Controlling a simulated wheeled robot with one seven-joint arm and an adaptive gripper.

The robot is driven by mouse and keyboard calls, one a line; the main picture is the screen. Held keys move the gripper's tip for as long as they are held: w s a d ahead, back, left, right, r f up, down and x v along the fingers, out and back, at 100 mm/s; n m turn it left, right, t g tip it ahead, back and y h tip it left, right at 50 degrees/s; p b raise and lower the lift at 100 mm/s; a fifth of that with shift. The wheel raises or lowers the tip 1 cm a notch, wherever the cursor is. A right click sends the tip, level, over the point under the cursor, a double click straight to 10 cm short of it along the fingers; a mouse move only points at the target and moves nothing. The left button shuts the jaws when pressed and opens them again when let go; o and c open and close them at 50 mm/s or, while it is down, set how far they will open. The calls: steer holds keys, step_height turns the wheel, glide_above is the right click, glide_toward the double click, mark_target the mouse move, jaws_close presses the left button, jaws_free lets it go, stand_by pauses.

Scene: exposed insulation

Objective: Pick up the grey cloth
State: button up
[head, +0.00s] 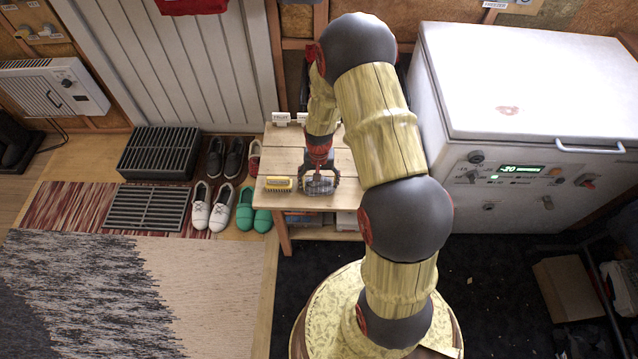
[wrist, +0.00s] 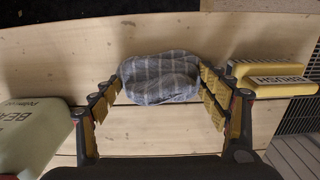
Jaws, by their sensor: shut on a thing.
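The grey cloth (wrist: 160,77) is a crumpled, checked bundle over the wooden table, between the fingers of my gripper (wrist: 159,84) in the wrist view. Both fingertips touch its sides, and my gripper is shut on it. In the head view my gripper (head: 320,186) is low over the front of the small wooden table, with the cloth (head: 319,186) partly hidden between the fingers. I cannot tell whether the cloth is resting on the table or just above it.
A yellow brush (head: 279,184) lies left of my gripper on the table (head: 284,150); it also shows in the wrist view (wrist: 270,78). A pale labelled block (wrist: 32,132) is at the wrist view's left. A white freezer (head: 520,90) stands right, shoes (head: 201,205) on the floor left.

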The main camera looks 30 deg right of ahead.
steer(key=shift+r, duration=0.5)
step_height(320, 180, up, 3)
steer(key=shift+f+p, duration=0.2)
steer(key=shift+p, duration=0.8)
steer(key=s+r+p, duration=0.2)
steer(key=s+r, duration=0.2)
steer(key=s, duration=0.3)
steer(key=s+a+r+p, duration=0.1)
steer(key=s+r+p, duration=0.1)
steer(key=s+r, duration=0.3)
steer(key=shift+s+p, duration=0.4)
steer(key=shift+s, duration=0.55)
steer(key=shift+r, duration=0.1)
steer(key=shift+o, duration=1.1)
steer(key=shift+c, duration=1.1)
